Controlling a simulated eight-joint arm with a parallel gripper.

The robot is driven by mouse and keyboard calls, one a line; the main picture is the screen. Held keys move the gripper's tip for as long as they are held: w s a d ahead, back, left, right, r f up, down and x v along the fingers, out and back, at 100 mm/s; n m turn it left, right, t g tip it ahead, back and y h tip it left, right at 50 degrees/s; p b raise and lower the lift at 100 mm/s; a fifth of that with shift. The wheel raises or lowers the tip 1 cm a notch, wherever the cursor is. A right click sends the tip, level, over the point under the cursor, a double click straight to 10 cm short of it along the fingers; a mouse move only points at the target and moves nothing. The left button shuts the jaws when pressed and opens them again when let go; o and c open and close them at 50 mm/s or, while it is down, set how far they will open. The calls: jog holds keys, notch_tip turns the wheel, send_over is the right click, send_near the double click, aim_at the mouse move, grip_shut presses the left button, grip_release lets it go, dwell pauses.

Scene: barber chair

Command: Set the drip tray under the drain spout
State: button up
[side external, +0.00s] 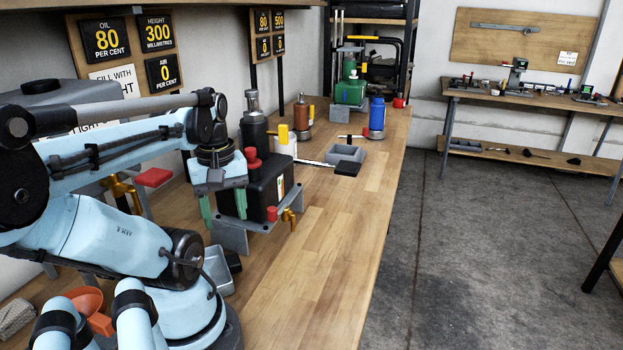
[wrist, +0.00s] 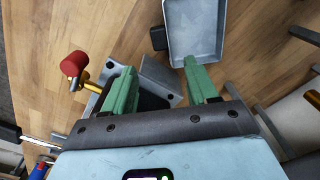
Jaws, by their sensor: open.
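My gripper (side external: 224,211) is open and empty, fingers down beside the black tank (side external: 265,185). In the wrist view, my gripper (wrist: 160,68) has its right fingertip overlapping the tray's near edge; contact cannot be told.
A second grey tray (side external: 346,154) with a black handle stands farther along the bench. A blue bottle (side external: 377,117), a green unit (side external: 350,92) and a white container (side external: 285,146) stand at the back. An orange funnel (side external: 86,301) is at the lower left. The bench right of the spout is clear.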

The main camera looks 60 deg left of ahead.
jog(key=shift+o, duration=0.4)
jog(key=shift+r, duration=0.5)
send_over(232, 260)
jog(key=shift+s+a+f, duration=0.1)
jog(key=shift+a+f, duration=0.15)
jog(key=shift+f, duration=1.4)
jog(key=shift+a+f, duration=0.2)
jog(key=shift+f, duration=1.4)
jog(key=shift+d+f, duration=0.2)
jog(key=shift+f, duration=0.7)
jog(key=shift+d+f, duration=0.2)
jog(key=shift+f, duration=1.8)
jog(key=shift+c, duration=0.2)
grip_shut()
